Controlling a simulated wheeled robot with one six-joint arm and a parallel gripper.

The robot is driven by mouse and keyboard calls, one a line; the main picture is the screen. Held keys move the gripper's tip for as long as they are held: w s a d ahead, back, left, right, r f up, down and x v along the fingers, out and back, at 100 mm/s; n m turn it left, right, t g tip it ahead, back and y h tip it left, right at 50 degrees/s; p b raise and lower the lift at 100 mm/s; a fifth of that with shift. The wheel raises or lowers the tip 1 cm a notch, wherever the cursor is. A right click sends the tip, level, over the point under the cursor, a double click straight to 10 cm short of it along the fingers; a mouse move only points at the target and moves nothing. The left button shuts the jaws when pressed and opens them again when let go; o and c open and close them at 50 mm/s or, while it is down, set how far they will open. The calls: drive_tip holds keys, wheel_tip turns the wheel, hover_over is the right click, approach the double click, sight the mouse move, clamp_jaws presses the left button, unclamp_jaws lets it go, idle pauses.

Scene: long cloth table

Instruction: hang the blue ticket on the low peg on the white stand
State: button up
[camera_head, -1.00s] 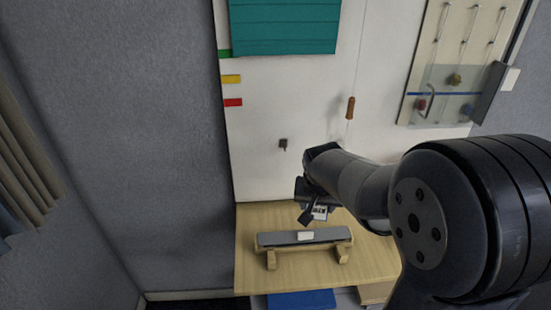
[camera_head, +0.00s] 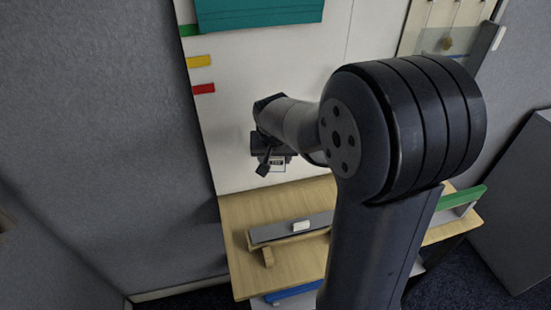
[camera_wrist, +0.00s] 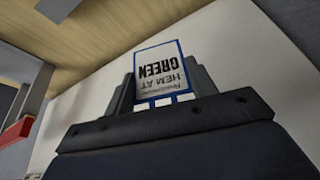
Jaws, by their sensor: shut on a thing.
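My gripper (camera_head: 268,160) is shut on a white ticket with a blue border (camera_wrist: 163,72). The ticket also shows in the head view (camera_head: 278,164), small, just below the gripper. In the wrist view its print reads upside down, including "GREEN" and "HEM AT", and it sits between the two dark fingers. The gripper is in front of the tall white board (camera_head: 240,115), above the wooden table. I cannot tell its distance from the board. No peg shows now; my arm covers part of the board.
A grey bar on wooden feet (camera_head: 270,233) lies on the wooden table (camera_head: 238,222), with a white block (camera_head: 300,226) on it. Green, yellow and red tabs (camera_head: 203,88) mark the board's left edge. A teal panel (camera_head: 260,15) hangs above.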

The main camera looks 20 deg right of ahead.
drive_tip(key=w+f+p, duration=0.1)
drive_tip(key=w, duration=0.6)
idle(0.6)
idle(0.6)
drive_tip(key=o, duration=1.1)
drive_tip(key=shift+s, duration=0.1)
drive_tip(key=b+v, duration=0.1)
drive_tip(key=v, duration=0.9)
drive_tip(key=shift+s+r, duration=0.2)
drive_tip(key=shift+r, duration=0.1)
drive_tip(key=shift+f, duration=0.1)
